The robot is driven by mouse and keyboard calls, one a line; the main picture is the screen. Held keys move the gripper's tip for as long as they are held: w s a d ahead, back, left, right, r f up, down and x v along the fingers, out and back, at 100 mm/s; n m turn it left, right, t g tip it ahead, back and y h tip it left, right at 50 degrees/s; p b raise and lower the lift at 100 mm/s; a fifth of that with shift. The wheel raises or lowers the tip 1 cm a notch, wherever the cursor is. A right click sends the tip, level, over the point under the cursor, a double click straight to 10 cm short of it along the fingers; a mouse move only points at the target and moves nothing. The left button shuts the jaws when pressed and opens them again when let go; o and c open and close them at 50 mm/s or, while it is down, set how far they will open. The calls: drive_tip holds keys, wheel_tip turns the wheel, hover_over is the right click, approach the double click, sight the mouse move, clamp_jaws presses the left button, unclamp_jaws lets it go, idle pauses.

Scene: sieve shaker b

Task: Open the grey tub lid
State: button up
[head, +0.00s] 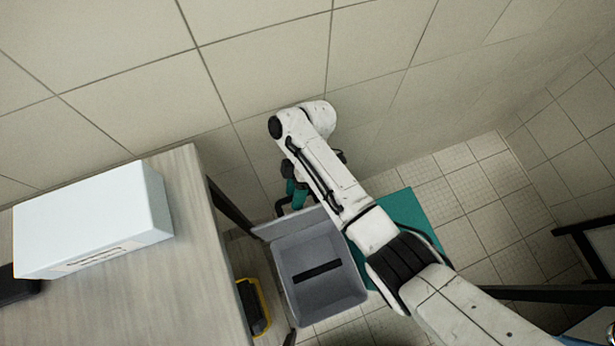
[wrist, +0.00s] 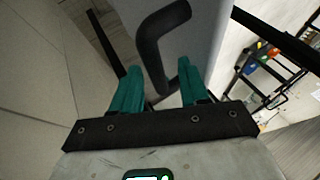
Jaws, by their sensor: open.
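The grey tub (head: 352,290) stands on the floor beside the wooden table, and I see into it from above. A dark strip (head: 317,271) lies across its bottom. Its grey lid (head: 290,223) looks raised at the wall-side edge, seen nearly edge-on. In the wrist view the lid's grey face (wrist: 195,38) carries a black bent handle (wrist: 150,52). My gripper (wrist: 157,85) is open, with teal fingers on either side of the handle's lower end; I cannot tell whether they touch it. In the head view the gripper (head: 296,195) is partly hidden by my arm, on the lid's wall side.
The wooden table (head: 195,270) with a white box (head: 95,218) is at the left. A yellow-and-black object (head: 253,307) is between table and tub. A teal mat (head: 408,208) lies right of the tub.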

drive_tip(key=s+r+p, duration=0.1)
drive_tip(key=r, duration=0.1)
drive_tip(key=s+d+r+p, duration=0.1)
drive_tip(key=s+r+p, duration=0.1)
drive_tip(key=r, duration=0.1)
drive_tip(key=s+r+p, duration=0.1)
drive_tip(key=r+p, duration=0.1)
drive_tip(key=r, duration=0.1)
drive_tip(key=shift+s+d+r, duration=0.25)
drive_tip(key=shift+s, duration=0.15)
drive_tip(key=s+d+r+p, duration=0.2)
drive_tip(key=s+r+p, duration=0.1)
drive_tip(key=s+p, duration=0.3)
drive_tip(key=s, duration=0.2)
drive_tip(key=shift+s+d+r, duration=0.25)
drive_tip(key=shift+s, duration=0.1)
